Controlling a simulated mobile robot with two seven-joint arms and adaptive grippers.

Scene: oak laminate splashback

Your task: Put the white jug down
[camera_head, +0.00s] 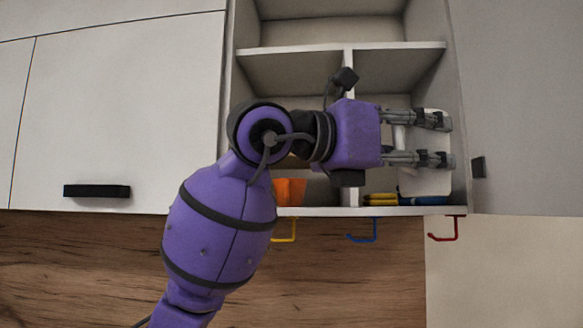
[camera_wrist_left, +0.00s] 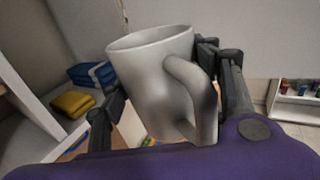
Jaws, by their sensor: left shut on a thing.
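The white jug (camera_head: 424,181) is between the fingers of my left gripper (camera_head: 447,140), at the lower right compartment of the open wall cabinet. The left wrist view shows the jug (camera_wrist_left: 148,80) upright or slightly tilted, its mouth up and its handle facing the camera. The left gripper (camera_wrist_left: 165,95) is shut on the jug's body, one finger on each side. The jug's lower part is partly hidden in the wrist view. I cannot tell whether its base touches the shelf. My right gripper is in neither view.
Yellow folded cloths (camera_head: 380,199) and blue ones (camera_head: 425,200) lie on the cabinet's bottom board. An orange container (camera_head: 290,191) stands in the lower left compartment. Yellow, blue and red hooks (camera_head: 443,232) hang below. An upright divider (camera_head: 349,80) separates the compartments. An open door (camera_head: 525,110) is at right.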

